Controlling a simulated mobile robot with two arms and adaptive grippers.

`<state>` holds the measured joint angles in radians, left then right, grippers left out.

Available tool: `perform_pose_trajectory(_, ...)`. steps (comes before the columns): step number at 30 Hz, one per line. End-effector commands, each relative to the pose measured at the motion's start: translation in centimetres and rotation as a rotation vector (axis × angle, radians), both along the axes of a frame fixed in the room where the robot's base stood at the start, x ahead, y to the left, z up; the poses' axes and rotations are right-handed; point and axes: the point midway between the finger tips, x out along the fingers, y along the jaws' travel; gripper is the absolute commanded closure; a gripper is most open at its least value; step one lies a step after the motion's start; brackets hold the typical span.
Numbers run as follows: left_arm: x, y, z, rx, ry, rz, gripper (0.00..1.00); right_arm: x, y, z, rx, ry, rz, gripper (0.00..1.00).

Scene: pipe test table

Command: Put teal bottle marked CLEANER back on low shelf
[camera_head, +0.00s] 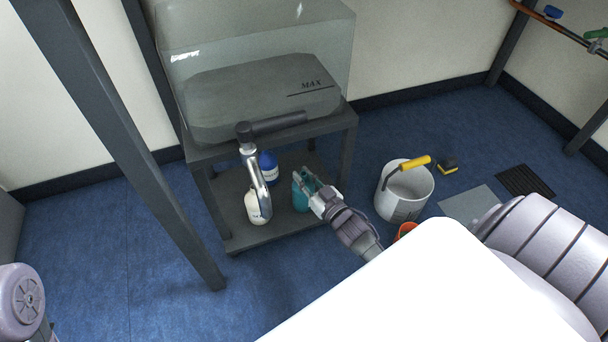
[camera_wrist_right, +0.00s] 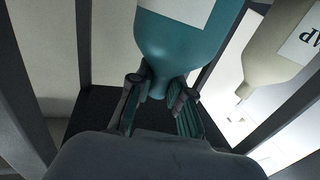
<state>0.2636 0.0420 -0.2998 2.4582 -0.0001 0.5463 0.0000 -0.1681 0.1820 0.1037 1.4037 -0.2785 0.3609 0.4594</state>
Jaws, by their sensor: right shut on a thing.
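The teal bottle (camera_head: 299,192) is at the front right of the low shelf (camera_head: 232,222), under the tank stand. My right gripper (camera_head: 316,187) reaches in from the right and is shut on its neck. The right wrist view shows the bottle (camera_wrist_right: 180,45) upside down in the picture, its neck between the two fingers (camera_wrist_right: 160,98). Its white label shows only at the edge. I cannot tell whether its base touches the shelf. My left gripper is not in view.
A white bottle (camera_head: 252,207) and a blue bottle (camera_head: 268,168) stand on the shelf to the left. A tank (camera_head: 255,65) sits above. A white bucket (camera_head: 400,200) and an orange container (camera_head: 406,230) stand on the floor to the right.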

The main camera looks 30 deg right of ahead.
Motion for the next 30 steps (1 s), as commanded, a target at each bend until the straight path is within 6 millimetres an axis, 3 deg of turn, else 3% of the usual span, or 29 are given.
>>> perform_pose_trajectory(3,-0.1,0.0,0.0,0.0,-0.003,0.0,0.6,0.0,0.0,-0.2,0.0,-0.002,0.0,1.0)
perform_pose_trajectory(4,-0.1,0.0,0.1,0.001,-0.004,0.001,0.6,0.0,0.0,-0.1,0.001,-0.002,0.0,0.78)
perform_pose_trajectory(9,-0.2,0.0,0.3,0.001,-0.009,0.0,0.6,0.0,0.0,-0.1,0.0,-0.001,0.0,0.52)
perform_pose_trajectory(20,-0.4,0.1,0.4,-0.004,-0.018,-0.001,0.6,-0.6,0.0,-0.3,0.001,0.002,0.0,0.52)
perform_pose_trajectory(23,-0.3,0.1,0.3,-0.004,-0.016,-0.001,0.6,-1.9,-0.1,-0.3,0.001,0.004,-0.001,0.52)
perform_pose_trajectory(30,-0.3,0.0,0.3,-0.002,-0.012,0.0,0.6,-7.0,-0.2,-0.4,0.001,0.004,0.0,0.52)
